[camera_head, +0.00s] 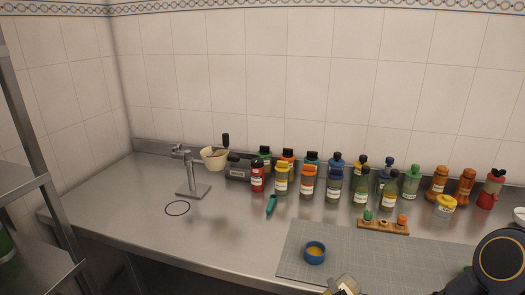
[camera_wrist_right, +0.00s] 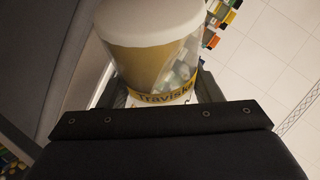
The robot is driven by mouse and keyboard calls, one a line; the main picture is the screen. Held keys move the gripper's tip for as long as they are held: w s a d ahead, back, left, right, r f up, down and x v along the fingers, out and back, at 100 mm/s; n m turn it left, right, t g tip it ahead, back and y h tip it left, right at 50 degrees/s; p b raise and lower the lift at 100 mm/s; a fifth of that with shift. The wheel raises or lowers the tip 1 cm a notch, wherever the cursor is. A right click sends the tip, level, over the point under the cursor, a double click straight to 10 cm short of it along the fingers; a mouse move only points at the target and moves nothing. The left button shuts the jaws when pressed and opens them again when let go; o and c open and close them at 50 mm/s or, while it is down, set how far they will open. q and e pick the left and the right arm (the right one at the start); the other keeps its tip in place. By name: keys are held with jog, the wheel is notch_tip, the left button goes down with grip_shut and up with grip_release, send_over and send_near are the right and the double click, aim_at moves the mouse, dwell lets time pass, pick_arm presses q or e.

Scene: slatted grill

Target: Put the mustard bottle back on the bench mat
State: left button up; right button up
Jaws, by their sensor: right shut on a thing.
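In the right wrist view a clear container with yellow-brown contents, a whitish end and a yellow label band, apparently the mustard bottle (camera_wrist_right: 150,62), fills the space between the fingers of my right gripper (camera_wrist_right: 157,92). The gripper is shut on it. The bench mat (camera_head: 400,258) is a grey gridded sheet at the front right of the steel bench in the head view. A clear and yellowish object (camera_head: 343,286) is cut off at the bottom edge there; I cannot tell whether it is the held bottle. My left gripper is out of view.
A blue cup (camera_head: 315,253) stands on the mat's left part. A wooden holder (camera_head: 383,226) with small items sits at its back edge. Several bottles crowd the back, including a red one (camera_head: 257,178). A teal tool (camera_head: 271,205) lies left of the mat. The front left bench is mostly clear.

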aim_at(341, 289)
jog(key=shift+r, duration=0.15)
jog(key=shift+r+p, duration=1.55)
jog(key=shift+r, duration=0.85)
